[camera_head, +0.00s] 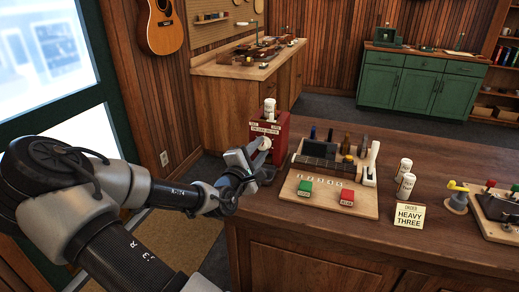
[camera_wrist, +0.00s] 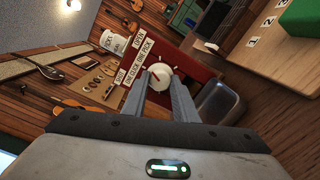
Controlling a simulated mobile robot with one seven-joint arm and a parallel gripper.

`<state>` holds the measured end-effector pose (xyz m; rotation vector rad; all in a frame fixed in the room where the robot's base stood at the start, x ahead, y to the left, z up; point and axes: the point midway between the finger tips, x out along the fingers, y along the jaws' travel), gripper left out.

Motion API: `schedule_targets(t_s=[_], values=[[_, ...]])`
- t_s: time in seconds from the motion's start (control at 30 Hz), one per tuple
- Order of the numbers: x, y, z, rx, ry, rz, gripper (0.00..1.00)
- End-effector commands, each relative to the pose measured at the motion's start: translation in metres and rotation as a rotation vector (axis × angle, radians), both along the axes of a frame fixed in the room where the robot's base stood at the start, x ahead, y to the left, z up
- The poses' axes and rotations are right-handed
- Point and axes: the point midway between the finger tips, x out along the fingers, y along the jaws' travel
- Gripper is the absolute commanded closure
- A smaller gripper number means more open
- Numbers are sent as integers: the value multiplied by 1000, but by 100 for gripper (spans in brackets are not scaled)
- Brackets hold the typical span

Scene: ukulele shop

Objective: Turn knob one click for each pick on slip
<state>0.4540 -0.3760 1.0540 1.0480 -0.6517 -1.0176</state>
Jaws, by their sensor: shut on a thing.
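The red dispenser box (camera_head: 283,125) stands at the left end of the wooden counter. Its white round knob (camera_wrist: 160,76) has a red pointer mark, and a label (camera_wrist: 138,65) reading "ONE CLICK ONE PICK" is beside it. My gripper (camera_head: 262,152) reaches in from the left, and in the wrist view my gripper's two fingers (camera_wrist: 160,88) are closed on the knob from both sides. A white bottle (camera_head: 269,106) is on top of the box. The order slip (camera_head: 409,214) reads "HEAVY THREE". A metal tray (camera_wrist: 218,103) shows beside the knob.
Right of the box, a wooden board (camera_head: 330,201) holds a green block (camera_head: 305,188), a red block (camera_head: 347,197) and other items. A yellow-topped piece (camera_head: 457,197) is near the right edge. The counter's front strip is clear.

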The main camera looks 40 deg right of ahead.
Motion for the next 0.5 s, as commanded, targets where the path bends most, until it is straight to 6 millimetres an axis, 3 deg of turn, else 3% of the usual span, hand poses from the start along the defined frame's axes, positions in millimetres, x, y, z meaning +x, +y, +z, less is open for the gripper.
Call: schedule_targets(t_s=[0.5], values=[[-1,0,-1,228,-436,-3,96]])
